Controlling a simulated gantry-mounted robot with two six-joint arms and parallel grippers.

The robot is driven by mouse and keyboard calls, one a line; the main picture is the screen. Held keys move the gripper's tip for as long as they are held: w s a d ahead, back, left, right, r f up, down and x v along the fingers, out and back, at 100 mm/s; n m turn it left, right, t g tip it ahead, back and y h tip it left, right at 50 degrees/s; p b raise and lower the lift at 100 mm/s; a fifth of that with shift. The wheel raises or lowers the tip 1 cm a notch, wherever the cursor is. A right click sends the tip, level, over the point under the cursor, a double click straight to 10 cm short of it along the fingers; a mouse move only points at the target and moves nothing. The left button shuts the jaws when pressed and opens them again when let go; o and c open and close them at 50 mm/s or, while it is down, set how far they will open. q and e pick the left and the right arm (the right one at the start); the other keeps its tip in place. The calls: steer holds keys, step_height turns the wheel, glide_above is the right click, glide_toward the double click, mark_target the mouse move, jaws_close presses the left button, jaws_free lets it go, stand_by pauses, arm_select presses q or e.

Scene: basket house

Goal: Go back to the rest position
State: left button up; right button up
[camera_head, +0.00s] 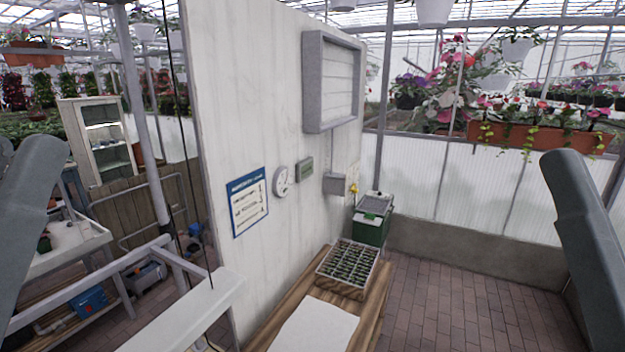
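Two grey arm links of mine show at the picture's edges, one at the far left and one at the far right. Both rise from outside the frame and touch nothing in view. Neither gripper shows, so I cannot see their fingers or whether they hold anything.
A wooden table (376,318) with a seedling tray (325,283) and a white sheet (314,328) stands low in the middle. A white wall (240,120) rises beside it. A green box (371,232) stands behind. Brick floor (450,305) is clear at right. A white bench (75,245) stands left.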

arm_select(q)
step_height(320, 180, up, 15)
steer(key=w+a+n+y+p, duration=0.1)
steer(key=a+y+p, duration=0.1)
steer(key=p, duration=1.4)
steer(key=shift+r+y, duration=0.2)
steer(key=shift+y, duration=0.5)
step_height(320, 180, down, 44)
steer(key=b, duration=4.3)
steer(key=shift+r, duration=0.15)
